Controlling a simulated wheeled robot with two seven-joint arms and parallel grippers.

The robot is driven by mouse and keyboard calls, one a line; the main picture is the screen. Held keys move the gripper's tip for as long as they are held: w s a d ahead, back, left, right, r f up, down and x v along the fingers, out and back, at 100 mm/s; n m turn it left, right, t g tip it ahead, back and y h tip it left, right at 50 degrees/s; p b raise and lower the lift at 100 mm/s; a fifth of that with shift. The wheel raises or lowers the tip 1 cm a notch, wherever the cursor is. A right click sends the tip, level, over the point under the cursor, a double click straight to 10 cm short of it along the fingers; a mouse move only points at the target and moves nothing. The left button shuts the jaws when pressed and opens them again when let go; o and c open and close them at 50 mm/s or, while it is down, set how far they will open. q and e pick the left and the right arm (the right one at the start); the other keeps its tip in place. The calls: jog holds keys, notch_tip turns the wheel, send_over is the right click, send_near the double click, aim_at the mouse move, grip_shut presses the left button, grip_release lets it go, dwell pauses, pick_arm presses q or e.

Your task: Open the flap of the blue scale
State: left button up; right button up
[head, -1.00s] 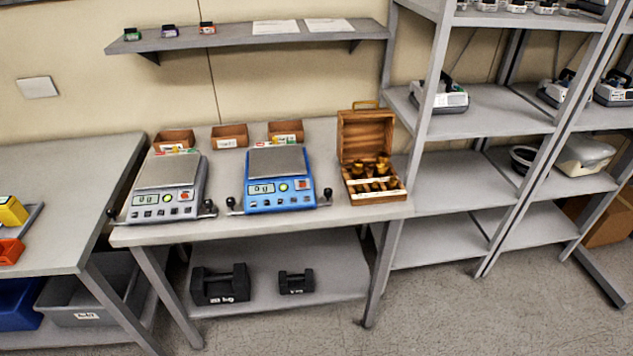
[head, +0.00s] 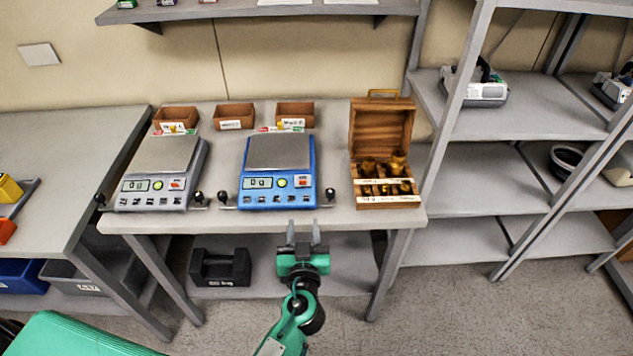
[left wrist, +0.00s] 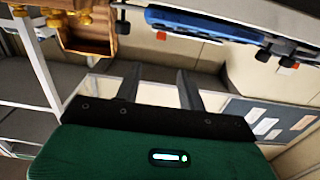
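The blue scale (head: 278,202) stands on the table, with a grey weighing plate on top and a lit display reading 0 g. A bar with black knobs runs along its front edge, and I cannot make out a separate flap. My left gripper (head: 304,226) is open and empty, in front of the table edge, just below and right of the scale's front. In the left wrist view the gripper (left wrist: 158,88) shows its two fingers apart. The blue scale's edge (left wrist: 200,27) lies beyond them there. My right gripper is not in view.
A grey scale (head: 160,200) stands to the left. An open wooden box of brass weights (head: 388,200) stands to the right. Small brown bins (head: 235,114) line the back. A black weight (head: 220,267) sits on the lower shelf. Grey shelving (head: 520,110) stands at the right.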

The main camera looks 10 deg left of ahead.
aim_at(303, 180)
pick_arm(q)
jog(key=p+x, duration=0.5)
jog(key=x, duration=0.7)
jog(key=shift+r, duration=0.1)
jog(key=shift+x, duration=0.85)
grip_shut()
